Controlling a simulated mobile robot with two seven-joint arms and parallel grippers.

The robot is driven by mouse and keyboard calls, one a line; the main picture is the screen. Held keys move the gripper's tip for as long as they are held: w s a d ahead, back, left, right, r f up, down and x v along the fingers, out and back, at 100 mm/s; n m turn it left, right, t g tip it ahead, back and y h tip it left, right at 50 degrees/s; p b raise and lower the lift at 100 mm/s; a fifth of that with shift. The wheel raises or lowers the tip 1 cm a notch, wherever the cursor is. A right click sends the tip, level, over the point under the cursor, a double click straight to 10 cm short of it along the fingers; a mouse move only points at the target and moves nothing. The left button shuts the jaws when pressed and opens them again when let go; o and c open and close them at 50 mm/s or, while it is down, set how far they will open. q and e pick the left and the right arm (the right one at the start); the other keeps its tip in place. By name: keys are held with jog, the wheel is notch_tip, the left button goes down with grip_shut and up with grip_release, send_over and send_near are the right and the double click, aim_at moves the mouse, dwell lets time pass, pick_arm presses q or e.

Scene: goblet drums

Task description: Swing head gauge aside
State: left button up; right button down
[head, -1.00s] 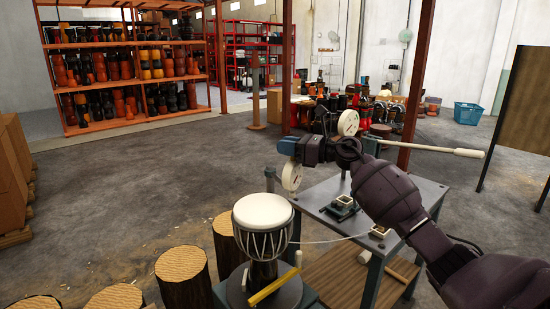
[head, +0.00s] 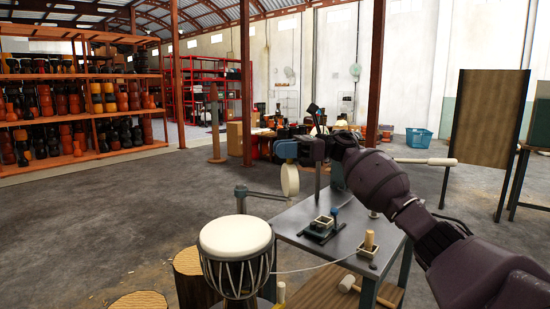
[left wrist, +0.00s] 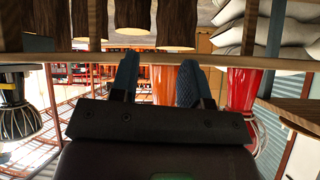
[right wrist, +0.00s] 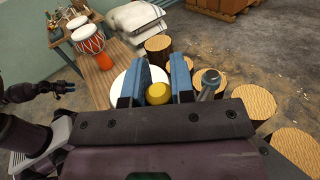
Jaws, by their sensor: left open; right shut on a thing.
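A goblet drum (head: 236,245) with a white head and laced sides stands upright at the lower middle of the head view. A grey post with a side arm (head: 262,194) rises behind it. A pale round disc, seemingly the gauge dial (head: 290,180), shows nearly edge-on below my right gripper (head: 291,150). In the right wrist view the blue fingers are shut on a yellow round piece (right wrist: 158,94), with a grey post top (right wrist: 208,85) beside them. How this piece joins the gauge is hidden. My left gripper (left wrist: 158,85) is open, seen only in the left wrist view.
A grey workbench (head: 345,243) with small blocks stands right of the drum. Log stumps (head: 192,275) stand left of it. Drum shelves (head: 85,108), a blue basket (head: 418,140) and a brown board (head: 488,118) are farther off. Open floor lies at left.

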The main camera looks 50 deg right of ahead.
jog(key=shift+w+d+f, duration=0.1)
jog(key=shift+w+d, duration=0.15)
jog(key=shift+d, duration=0.3)
jog(key=c, duration=1)
grip_release()
jog(key=shift+s, duration=0.1)
jog(key=v, duration=1.1)
